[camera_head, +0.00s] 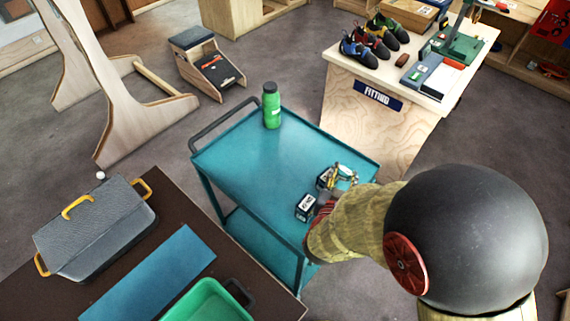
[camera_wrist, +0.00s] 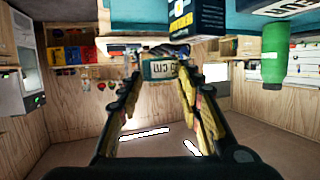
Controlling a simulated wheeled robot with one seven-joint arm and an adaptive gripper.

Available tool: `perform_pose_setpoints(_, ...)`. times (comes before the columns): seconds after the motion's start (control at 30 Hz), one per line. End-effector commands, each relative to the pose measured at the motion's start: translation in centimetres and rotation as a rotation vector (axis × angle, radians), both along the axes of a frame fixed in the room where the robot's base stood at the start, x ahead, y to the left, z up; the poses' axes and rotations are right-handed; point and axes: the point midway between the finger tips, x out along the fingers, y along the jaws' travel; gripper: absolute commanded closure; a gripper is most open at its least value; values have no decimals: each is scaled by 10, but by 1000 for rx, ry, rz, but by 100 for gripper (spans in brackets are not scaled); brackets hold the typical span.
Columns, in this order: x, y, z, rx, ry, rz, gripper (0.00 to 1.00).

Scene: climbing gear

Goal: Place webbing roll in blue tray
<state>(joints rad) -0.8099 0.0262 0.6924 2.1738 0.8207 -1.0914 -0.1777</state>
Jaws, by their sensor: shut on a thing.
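My gripper (camera_head: 340,174) is over the right part of the blue trolley, near two small dark boxes. The trolley's blue top (camera_head: 235,160) is also tray-like. My gripper is well to the right of the flat blue rectangle.
A green bottle (camera_head: 271,106) stands at the trolley's far edge. A small dark box (camera_head: 306,207) stands beside my gripper. A grey lidded pot (camera_head: 95,228) and a green tray (camera_head: 205,303) flank the blue rectangle. The trolley's middle is clear.

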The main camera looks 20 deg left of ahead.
Motion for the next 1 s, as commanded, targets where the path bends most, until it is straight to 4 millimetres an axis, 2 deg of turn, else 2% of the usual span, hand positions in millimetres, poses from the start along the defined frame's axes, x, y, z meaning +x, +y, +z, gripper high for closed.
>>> perform_pose_setpoints(0.03, -12, 18, 6, 4, -2, 15, 90)
perform_pose_setpoints(0.3, -77, 82, 27, 5, 0, 42, 90)
perform_pose_setpoints(0.43, -112, 106, 33, 5, 0, 57, 90)
perform_pose_setpoints(0.6, -145, 123, 37, 6, 1, 70, 90)
perform_pose_setpoints(0.7, -156, 128, 39, 6, 1, 74, 90)
perform_pose_setpoints(0.8, -158, 131, 37, 6, 1, 74, 90)
perform_pose_setpoints(0.87, -153, 135, 33, 7, 1, 72, 90)
perform_pose_setpoints(1.0, -129, 148, 18, 6, 1, 69, 90)
